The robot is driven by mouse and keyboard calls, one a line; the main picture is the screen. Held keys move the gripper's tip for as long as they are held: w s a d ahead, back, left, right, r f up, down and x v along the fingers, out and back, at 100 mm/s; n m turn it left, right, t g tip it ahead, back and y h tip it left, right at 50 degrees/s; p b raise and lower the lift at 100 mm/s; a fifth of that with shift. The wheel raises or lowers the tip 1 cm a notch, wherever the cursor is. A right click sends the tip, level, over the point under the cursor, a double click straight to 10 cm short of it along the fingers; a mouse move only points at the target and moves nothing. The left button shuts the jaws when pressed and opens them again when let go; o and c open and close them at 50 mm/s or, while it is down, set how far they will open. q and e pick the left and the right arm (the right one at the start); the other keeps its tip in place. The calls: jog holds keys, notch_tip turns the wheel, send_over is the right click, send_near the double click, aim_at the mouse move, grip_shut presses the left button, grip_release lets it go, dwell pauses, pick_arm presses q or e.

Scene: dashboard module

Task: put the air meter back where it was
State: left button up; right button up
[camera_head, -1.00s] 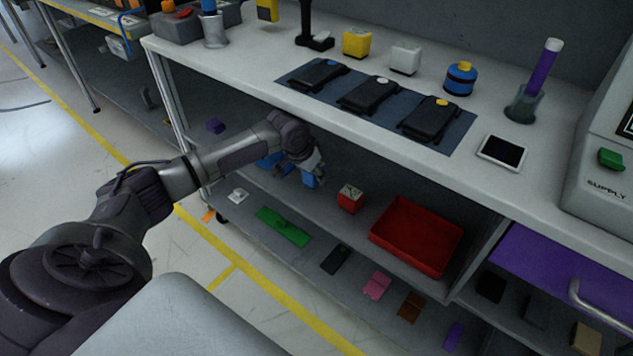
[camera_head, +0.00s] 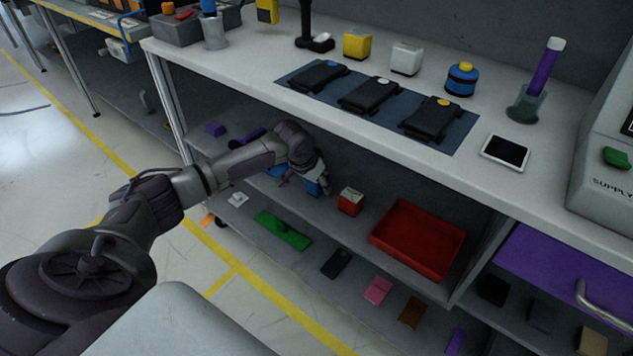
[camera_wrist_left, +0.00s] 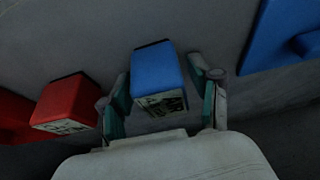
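A small blue box-shaped meter (camera_head: 313,188) with a printed face is on the shelf under the counter, partly hidden by my left gripper (camera_head: 318,176). A red box-shaped meter (camera_head: 350,201) stands to its right. I cannot tell from the frames which is the air meter. In the left wrist view the blue meter (camera_wrist_left: 157,75) lies between the fingers of my left gripper (camera_wrist_left: 163,95). A gap shows on its right side, so the fingers look open around it. The red meter (camera_wrist_left: 66,103) is just outside the left finger. My right gripper is not in view.
A red tray (camera_head: 418,240) stands on the same shelf to the right. A blue item (camera_wrist_left: 290,38) lies right of the gripper in the wrist view. The counter (camera_head: 245,75) overhangs the shelf. Several flat coloured items, such as a green one (camera_head: 282,231), lie on the lower shelf.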

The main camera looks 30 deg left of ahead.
pick_arm(q)
jog(key=shift+r, duration=0.1)
jog(key=shift+r, duration=0.3)
jog(key=p+v, duration=0.1)
jog(key=v, duration=0.2)
jog(key=shift+f, duration=0.1)
jog(key=s+p, duration=0.2)
jog(key=s, duration=0.9)
jog(key=s+d+f+m+h, duration=0.1)
jog(key=s+d+f, duration=0.2)
jog(key=d+f, duration=0.3)
jog(key=s+d+f+m, duration=0.1)
jog(key=s+d+f, duration=0.3)
jog(key=d+f, duration=0.2)
jog(key=s+d+f+g, duration=0.1)
jog(key=s+d+f, duration=0.1)
jog(key=s+f, duration=0.2)
jog(key=s+d+f+g+y, duration=0.1)
jog(key=s+d+f, duration=0.2)
jog(key=s, duration=0.7)
notch_tip(320, 180, down, 2)
jog(key=shift+s+d+f+n, duration=0.1)
jog(key=shift+s+d+n, duration=0.15)
jog(key=shift+n, duration=0.15)
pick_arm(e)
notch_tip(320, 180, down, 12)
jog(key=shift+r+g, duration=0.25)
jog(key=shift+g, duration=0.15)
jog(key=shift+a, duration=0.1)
